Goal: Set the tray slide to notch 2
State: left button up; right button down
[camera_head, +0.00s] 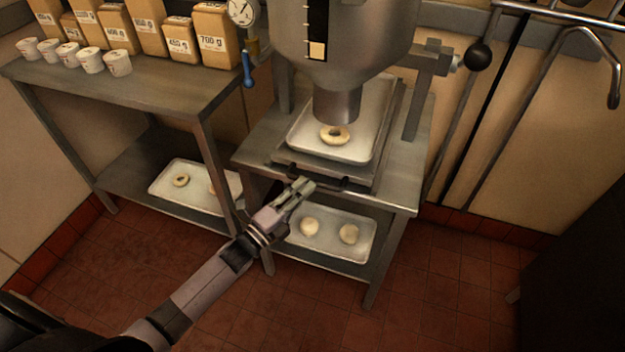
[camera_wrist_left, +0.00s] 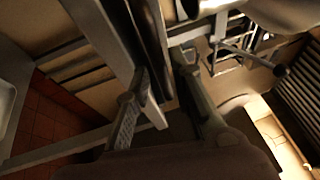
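The tray slide (camera_head: 362,172) sits on the metal stand under the hopper nozzle, with a dark bar handle (camera_head: 335,183) along its front edge. A pale tray (camera_head: 365,140) rests on the slide, with one ring doughnut (camera_head: 335,134) below the nozzle. My left gripper (camera_head: 304,185) is at the left part of the handle and overlaps it in the head view. In the left wrist view its two fingers (camera_wrist_left: 165,105) stand apart, with dark and grey bars behind the gap. I cannot tell whether they touch the handle. No notch marks are readable. My right gripper is not in view.
The hopper (camera_head: 345,35) hangs above the slide. A lever with a black ball (camera_head: 477,55) is at its right. A lower-shelf tray (camera_head: 333,247) holds two dough pieces. The left table (camera_head: 150,85) carries labelled bags and cups. Floor in front is clear.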

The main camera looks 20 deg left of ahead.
pick_arm(q)
jog(key=shift+x, duration=1.8)
jog(key=shift+c, duration=0.5)
grip_shut()
jog(key=shift+s, duration=0.1)
